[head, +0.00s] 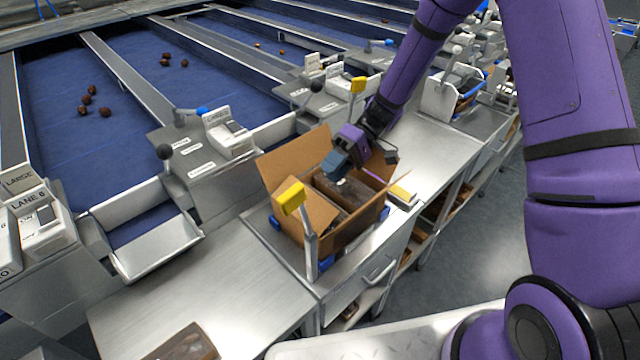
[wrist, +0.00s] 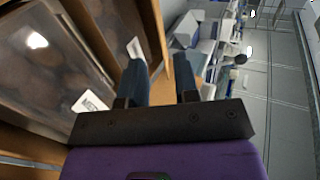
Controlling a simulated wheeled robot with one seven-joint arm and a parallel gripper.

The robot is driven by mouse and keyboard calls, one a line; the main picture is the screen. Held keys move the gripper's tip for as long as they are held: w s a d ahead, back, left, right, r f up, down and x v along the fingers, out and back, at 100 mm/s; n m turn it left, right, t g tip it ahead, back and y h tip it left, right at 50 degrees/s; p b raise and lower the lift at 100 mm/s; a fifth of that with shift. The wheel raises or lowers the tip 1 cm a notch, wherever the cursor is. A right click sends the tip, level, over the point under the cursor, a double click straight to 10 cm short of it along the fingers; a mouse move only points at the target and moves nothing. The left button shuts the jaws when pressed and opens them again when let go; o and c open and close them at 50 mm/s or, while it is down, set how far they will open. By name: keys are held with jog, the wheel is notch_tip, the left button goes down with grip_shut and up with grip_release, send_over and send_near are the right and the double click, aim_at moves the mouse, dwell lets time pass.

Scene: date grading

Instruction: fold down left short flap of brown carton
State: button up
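The brown carton (head: 345,238) stands open on the steel bench and holds dark packs with clear lids (head: 345,190). One flap (head: 308,205) at its near left end slopes inward over the packs. A long flap (head: 292,158) stands up at the back left, and another flap (head: 379,168) stands at the far end, partly behind my gripper. My gripper (head: 338,165) is over the far part of the carton. In the wrist view my gripper (wrist: 161,82) has its fingers apart, with a cardboard edge (wrist: 158,35) showing between and beyond them. I cannot tell whether they touch it.
A metal chute (head: 150,240) lies to the left. The bench (head: 200,290) at the near left is mostly clear, with a clear-lidded pack (head: 185,345) at its front.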

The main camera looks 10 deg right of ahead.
jog(key=shift+v, duration=1.85)
jog(key=shift+s+a+r+n, duration=0.1)
jog(key=shift+r+n, duration=0.05)
jog(key=shift+n, duration=0.15)
grip_shut()
jog(key=s+a+r+n+t+h, duration=0.25)
jog(key=r+n+h, duration=0.2)
jog(key=n, duration=0.45)
jog(key=s+a+r+n+t+h, duration=0.2)
jog(key=a+r+n+t+h, duration=0.15)
jog(key=r+n, duration=0.35)
jog(key=n+g, duration=0.1)
send_over(311, 193)
jog(key=shift+y, duration=0.3)
jog(key=x, duration=0.3)
jog(key=d+x, duration=0.1)
jog(key=x, duration=0.2)
jog(key=w+x, duration=0.1)
jog(key=x, duration=0.1)
jog(key=shift+d+f, duration=0.2)
jog(key=shift+f, duration=0.55)
jog(key=f, duration=0.3)
jog(key=shift+w+d+f, duration=0.15)
jog(key=shift+w+d, duration=0.15)
jog(key=shift+d, duration=0.1)
jog(key=shift+w+d+f, duration=0.15)
jog(key=shift+d+f, duration=0.05)
jog(key=shift+f, duration=0.4)
